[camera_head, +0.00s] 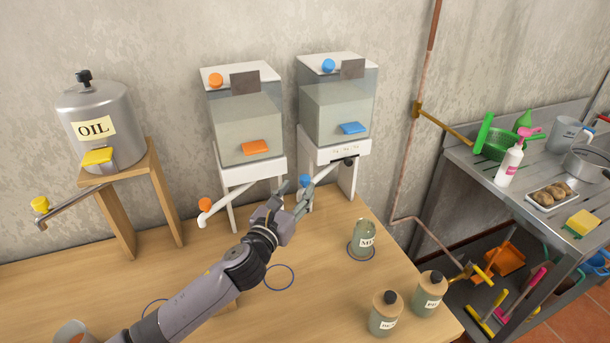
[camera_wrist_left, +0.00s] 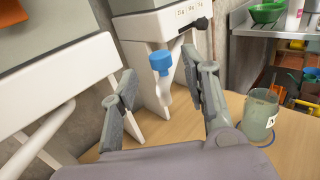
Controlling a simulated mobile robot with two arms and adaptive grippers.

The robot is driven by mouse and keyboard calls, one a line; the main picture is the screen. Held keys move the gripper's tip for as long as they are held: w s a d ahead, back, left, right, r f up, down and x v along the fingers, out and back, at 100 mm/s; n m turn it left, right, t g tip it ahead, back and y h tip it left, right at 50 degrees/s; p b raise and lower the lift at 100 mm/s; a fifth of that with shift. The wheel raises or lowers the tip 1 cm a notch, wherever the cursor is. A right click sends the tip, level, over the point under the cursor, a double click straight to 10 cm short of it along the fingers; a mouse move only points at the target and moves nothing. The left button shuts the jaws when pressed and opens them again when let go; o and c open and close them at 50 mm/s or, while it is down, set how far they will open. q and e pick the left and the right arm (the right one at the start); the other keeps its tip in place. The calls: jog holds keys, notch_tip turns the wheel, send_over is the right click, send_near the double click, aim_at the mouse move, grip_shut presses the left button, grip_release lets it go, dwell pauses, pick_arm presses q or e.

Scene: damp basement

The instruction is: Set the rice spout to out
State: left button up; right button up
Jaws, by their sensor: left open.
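Two clear dispensers with white stands are at the back of the table: one with orange parts (camera_head: 246,115) and one with blue parts (camera_head: 338,100). No rice label is readable on either. The orange-tipped white spout (camera_head: 226,198) points out to the left front. The blue-capped spout (camera_head: 305,180) shows its blue cap in the left wrist view (camera_wrist_left: 161,62), with a short white tube below. My left gripper (camera_head: 293,199) is open and empty in front of the blue-capped spout. In the wrist view the cap appears between the fingers (camera_wrist_left: 165,92), farther away. My right gripper is not in view.
A metal oil can (camera_head: 97,125) on a wooden stand is at left. A labelled glass jar (camera_head: 363,240) stands right of my gripper, with two stoppered jars (camera_head: 385,313) nearer the front. A metal counter (camera_head: 520,180) with kitchenware is at right. The table behind the left arm is mostly clear.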

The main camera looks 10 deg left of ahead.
aim_at(303, 183)
pick_arm(q)
jog(key=w, duration=0.2)
jog(key=w+d, duration=0.1)
jog(key=w, duration=0.2)
jog(key=shift+w, duration=0.3)
grip_shut()
dwell(0.6)
